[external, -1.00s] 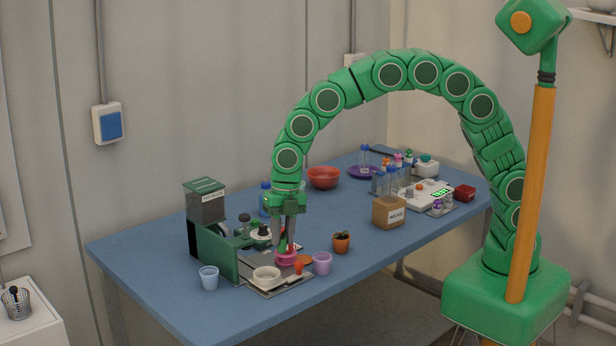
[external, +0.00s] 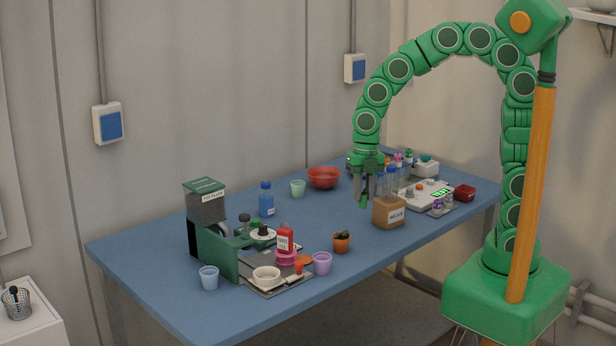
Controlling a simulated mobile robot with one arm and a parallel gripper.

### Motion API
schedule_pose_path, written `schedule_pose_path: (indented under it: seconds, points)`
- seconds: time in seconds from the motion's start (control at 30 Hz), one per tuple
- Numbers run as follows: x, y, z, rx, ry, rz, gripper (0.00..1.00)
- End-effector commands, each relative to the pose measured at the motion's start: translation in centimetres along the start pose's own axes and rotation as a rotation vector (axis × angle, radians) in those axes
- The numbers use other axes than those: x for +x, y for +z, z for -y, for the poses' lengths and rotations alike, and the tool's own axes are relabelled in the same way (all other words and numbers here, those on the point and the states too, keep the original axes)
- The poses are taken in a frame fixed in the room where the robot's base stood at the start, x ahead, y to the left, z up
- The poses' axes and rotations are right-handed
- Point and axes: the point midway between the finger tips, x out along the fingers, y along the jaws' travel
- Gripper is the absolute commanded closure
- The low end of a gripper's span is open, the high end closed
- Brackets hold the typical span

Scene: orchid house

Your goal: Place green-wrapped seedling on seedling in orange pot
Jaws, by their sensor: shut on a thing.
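The seedling in the orange pot (external: 341,243) stands upright near the front edge of the table, with small dark leaves above its rim. My gripper (external: 364,204) points down beside the left side of the brown box (external: 388,213), behind and to the right of the orange pot.
A red bottle (external: 285,240) stands on a pink stand (external: 286,257) by the green machine (external: 215,248). A purple cup (external: 322,263) is left of the orange pot. A red bowl (external: 323,177) is behind. The blue table (external: 330,212) is clear in the middle.

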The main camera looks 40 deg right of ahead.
Motion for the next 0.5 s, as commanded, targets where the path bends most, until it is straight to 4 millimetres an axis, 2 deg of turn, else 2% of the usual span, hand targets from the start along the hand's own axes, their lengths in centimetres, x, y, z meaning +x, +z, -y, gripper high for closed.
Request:
schedule_pose_path:
  seconds: [0.03, 0.23, 0.5]
  points:
    - [-0.2, -0.1, 1.3, 0.001, 0.002, -0.001, 1.0]
    - [-0.4, -0.6, 5.1, -0.009, 0.003, -0.005, 1.0]
    - [-0.5, -1.1, 7.3, -0.022, 0.006, -0.002, 1.0]
